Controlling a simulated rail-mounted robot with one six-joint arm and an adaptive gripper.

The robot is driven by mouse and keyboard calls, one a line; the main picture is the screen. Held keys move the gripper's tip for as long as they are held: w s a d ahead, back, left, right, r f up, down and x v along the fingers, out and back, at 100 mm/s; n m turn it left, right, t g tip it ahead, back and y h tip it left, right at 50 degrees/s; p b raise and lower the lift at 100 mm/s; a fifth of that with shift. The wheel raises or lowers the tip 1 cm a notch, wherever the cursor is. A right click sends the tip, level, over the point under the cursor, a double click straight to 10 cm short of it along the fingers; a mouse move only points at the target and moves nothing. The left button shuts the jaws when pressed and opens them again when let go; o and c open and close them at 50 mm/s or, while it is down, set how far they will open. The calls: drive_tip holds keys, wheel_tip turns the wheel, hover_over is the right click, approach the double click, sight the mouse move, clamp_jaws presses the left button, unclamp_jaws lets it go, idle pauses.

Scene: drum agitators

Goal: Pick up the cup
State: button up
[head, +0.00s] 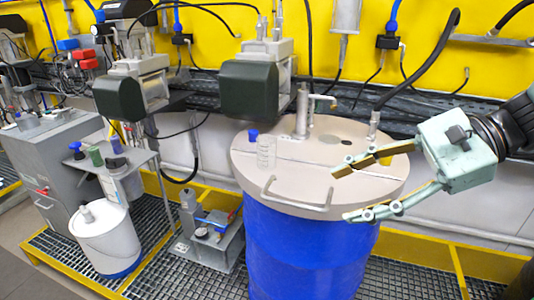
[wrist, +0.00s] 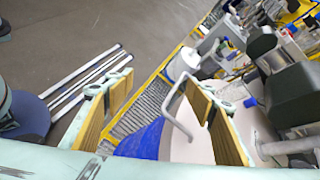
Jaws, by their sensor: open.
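A clear cup with measuring marks (head: 266,152) stands upright on the beige lid of a blue drum (head: 310,245), left of the lid's middle. A small blue-topped item (head: 253,135) is right beside it. My gripper (head: 343,194) is open and empty over the right part of the lid, apart from the cup and to its right, fingers pointing left. In the wrist view the open fingers (wrist: 157,78) frame the lid's bent handle (wrist: 178,108). I cannot make out the cup there; the right finger covers part of the lid.
A metal pipe fitting (head: 303,110) rises from the lid's back, and a bar handle (head: 293,203) stands at its front. A dark-green motor (head: 249,90) hangs behind the drum. A white bucket (head: 104,238) stands at left.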

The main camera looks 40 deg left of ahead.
drive_tip(key=w+a+f+m+g+y+p, duration=0.1)
drive_tip(key=w+a+m+y+p, duration=0.25)
drive_tip(key=w+a, duration=0.6)
drive_tip(key=m+y+p, duration=0.1)
drive_tip(key=m+y, duration=0.2)
approach(275, 148)
drive_tip(key=shift+s+d+r+t, duration=0.1)
drive_tip(key=shift+d+t, duration=0.1)
drive_tip(key=shift+d, duration=0.15)
drive_tip(key=shift+s+d+t, duration=0.15)
drive_tip(key=shift+d+t, duration=0.05)
drive_tip(key=shift+d, duration=0.2)
drive_tip(key=shift+w+a+f+m+y, duration=0.35)
drive_tip(key=shift+w+m, duration=0.1)
drive_tip(key=shift+x, duration=4.3)
drive_tip(key=shift+a, duration=0.1)
drive_tip(key=shift+x, duration=2.55)
drive_tip(key=shift+f, duration=0.1)
drive_tip(key=shift+c, duration=0.4)
